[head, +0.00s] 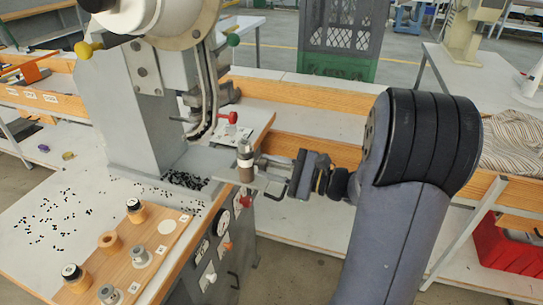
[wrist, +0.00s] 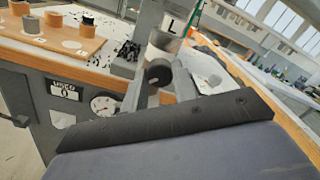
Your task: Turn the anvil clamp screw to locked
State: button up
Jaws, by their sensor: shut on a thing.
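The anvil (head: 245,157), a short upright cylinder with a silvery top, stands at the press's front edge in the head view. The clamp screw shows in the wrist view as a dark round knob (wrist: 158,73) below a silvery part with a letter L (wrist: 172,25). My gripper (head: 259,164) reaches in from the right at the anvil's side, and in the wrist view its fingers (wrist: 159,84) lie on either side of the knob, shut on it. In the head view the fingers hide the knob. I cannot tell how far the screw is turned.
The press (head: 145,100) rises behind the anvil, with a red-knobbed lever (head: 232,118) close by. A wooden board (head: 128,262) with several die cups lies at the left front. A gauge (wrist: 104,104) and a counter (wrist: 65,90) sit on the front panel. Small black eyelets lie scattered.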

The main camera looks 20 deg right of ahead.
jog(key=m+p, duration=0.3)
jog(key=m, duration=0.1)
jog(key=m+p, duration=0.1)
jog(key=p, duration=0.1)
jog(key=shift+r+m+p, duration=0.25)
jog(key=shift+m+p, duration=0.05)
jog(key=shift+m, duration=0.1)
jog(key=shift+f+m+p, duration=0.2)
jog(key=shift+m+p, duration=1.6)
jog(key=shift+m, duration=0.1)
jog(key=o, duration=1)
jog(key=b+v, duration=0.1)
jog(key=v, duration=1)
jog(key=shift+a+r, duration=0.1)
jog(key=shift+a, duration=0.15)
